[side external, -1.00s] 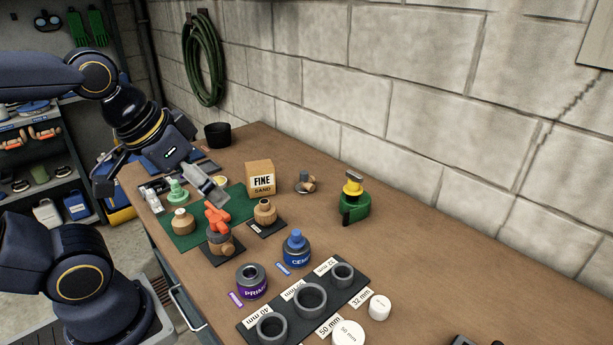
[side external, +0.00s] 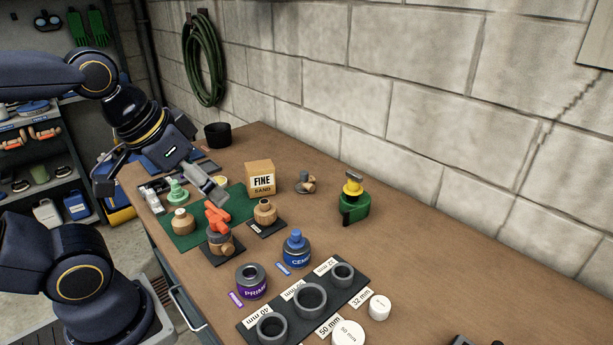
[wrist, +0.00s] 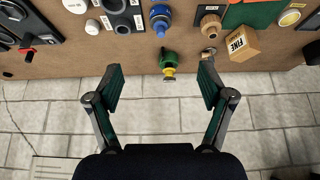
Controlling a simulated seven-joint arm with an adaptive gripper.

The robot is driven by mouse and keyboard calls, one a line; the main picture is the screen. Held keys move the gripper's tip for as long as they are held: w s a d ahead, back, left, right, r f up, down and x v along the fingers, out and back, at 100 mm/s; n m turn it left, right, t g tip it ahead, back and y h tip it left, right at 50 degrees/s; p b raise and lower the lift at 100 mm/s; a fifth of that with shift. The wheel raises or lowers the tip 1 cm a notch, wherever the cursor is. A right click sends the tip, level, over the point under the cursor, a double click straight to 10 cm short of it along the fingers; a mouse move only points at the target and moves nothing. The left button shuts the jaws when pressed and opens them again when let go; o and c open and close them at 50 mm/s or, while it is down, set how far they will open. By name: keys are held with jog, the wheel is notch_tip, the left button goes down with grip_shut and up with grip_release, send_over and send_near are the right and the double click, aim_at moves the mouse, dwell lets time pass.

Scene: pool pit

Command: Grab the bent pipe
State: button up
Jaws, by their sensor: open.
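My gripper (side external: 155,188) hangs over the far left end of the workbench, jaws spread. In the wrist view its two fingers (wrist: 161,85) stand wide apart with nothing between them. No piece shows plainly as a bent pipe. A small grey-and-tan piece (side external: 306,184) lies on the bench right of the sand box and may be it; its shape is too small to tell. It also shows in the wrist view (wrist: 208,54), close to the right fingertip but apart from it. An orange piece (side external: 217,216) sits on a wooden-looking part, below the grey finger in the side view.
A FINE sand box (side external: 261,178), a green-and-yellow item (side external: 354,205), a blue cement jar (side external: 296,250) and a purple primer jar (side external: 251,284) stand around. Grey rings sit on a black strip (side external: 335,303). A block wall (side external: 420,110) backs the bench. The right bench is mostly clear.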

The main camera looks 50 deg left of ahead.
jog(key=c, duration=0.3)
